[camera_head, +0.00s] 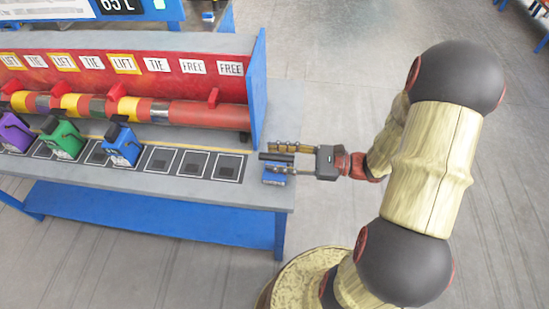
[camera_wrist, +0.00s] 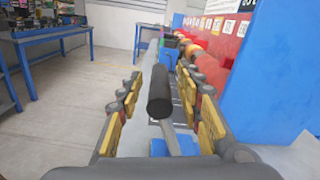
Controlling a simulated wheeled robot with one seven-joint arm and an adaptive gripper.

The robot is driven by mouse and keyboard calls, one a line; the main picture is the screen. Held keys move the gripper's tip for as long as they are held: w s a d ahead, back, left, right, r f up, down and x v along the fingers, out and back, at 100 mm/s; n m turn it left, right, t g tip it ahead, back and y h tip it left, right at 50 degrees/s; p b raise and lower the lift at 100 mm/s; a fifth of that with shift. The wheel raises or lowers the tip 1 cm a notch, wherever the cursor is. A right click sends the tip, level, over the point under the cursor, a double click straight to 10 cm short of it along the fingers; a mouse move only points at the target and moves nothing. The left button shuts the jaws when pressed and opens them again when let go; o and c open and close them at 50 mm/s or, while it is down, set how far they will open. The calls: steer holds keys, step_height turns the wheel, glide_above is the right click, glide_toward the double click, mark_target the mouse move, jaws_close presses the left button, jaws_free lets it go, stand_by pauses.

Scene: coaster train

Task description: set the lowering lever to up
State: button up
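The lowering lever has a black cylindrical grip (camera_wrist: 160,92) on a grey stem (camera_wrist: 178,138). It rises from a blue base (camera_head: 274,179) at the right end of the grey bench. In the head view the black grip (camera_head: 275,157) looks nearly level, pointing left. My gripper (camera_head: 281,158) reaches in from the right, one finger on each side of the lever. In the wrist view my gripper (camera_wrist: 159,76) is open, with yellow pads and a visible gap on both sides of the grip. The lever's exact setting cannot be told.
A blue end panel (camera_head: 258,85) stands just behind the lever. Left of it are a red drum (camera_head: 205,114) with coloured bands, and purple (camera_head: 14,132), green (camera_head: 64,138) and blue (camera_head: 122,146) blocks. The floor (camera_head: 340,70) beyond the bench's right end is clear.

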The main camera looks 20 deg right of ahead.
steer(key=shift+w+a, duration=0.15)
steer(key=shift+a, duration=0.15)
steer(key=shift+c, duration=0.2)
jaws_close()
stand_by(0.7)
